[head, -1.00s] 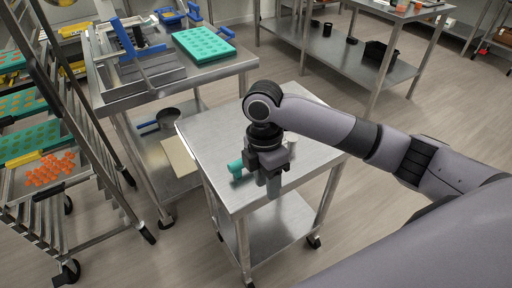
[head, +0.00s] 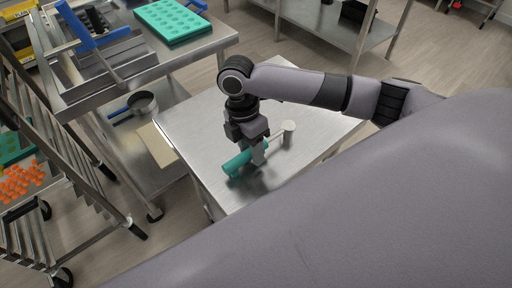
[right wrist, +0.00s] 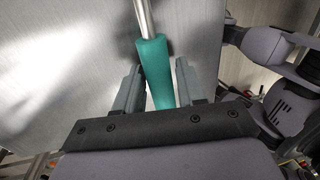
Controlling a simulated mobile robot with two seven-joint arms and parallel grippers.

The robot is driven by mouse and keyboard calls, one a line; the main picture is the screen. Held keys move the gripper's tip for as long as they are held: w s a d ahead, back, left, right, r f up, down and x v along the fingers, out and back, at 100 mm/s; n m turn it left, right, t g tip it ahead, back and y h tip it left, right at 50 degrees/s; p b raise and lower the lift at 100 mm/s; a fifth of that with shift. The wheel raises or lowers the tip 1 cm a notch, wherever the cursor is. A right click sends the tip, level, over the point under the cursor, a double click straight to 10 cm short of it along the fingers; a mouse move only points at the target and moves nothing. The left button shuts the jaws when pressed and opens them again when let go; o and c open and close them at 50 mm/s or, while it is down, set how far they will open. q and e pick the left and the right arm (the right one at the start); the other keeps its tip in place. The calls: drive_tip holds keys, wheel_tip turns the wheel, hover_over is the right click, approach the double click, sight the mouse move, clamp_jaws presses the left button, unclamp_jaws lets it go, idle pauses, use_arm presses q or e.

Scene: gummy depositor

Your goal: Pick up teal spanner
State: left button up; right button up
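The teal spanner has a thick teal handle (head: 240,160) and lies on the steel table (head: 195,130). In the right wrist view its teal handle (right wrist: 157,75) runs up to a bare metal shaft (right wrist: 145,18). My right gripper (head: 258,158) is low over the table at the handle. In the right wrist view the right gripper (right wrist: 158,84) is open, with one finger on each side of the handle and a visible gap. In the head view the gripper hides part of the spanner. My left gripper is not in view.
A wheeled rack (head: 60,160) with orange pieces is at the left. A steel bench (head: 190,48) behind holds a teal mould (head: 172,20). A pot (head: 143,103) sits on its lower shelf.

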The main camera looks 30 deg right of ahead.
drive_tip(key=shift+s+f, duration=0.1)
drive_tip(key=shift+f, duration=0.45)
clamp_jaws()
drive_tip(key=shift+r, duration=0.1)
wheel_tip(320, 180, up, 20)
drive_tip(key=p, duration=0.2)
drive_tip(key=shift+p, duration=0.35)
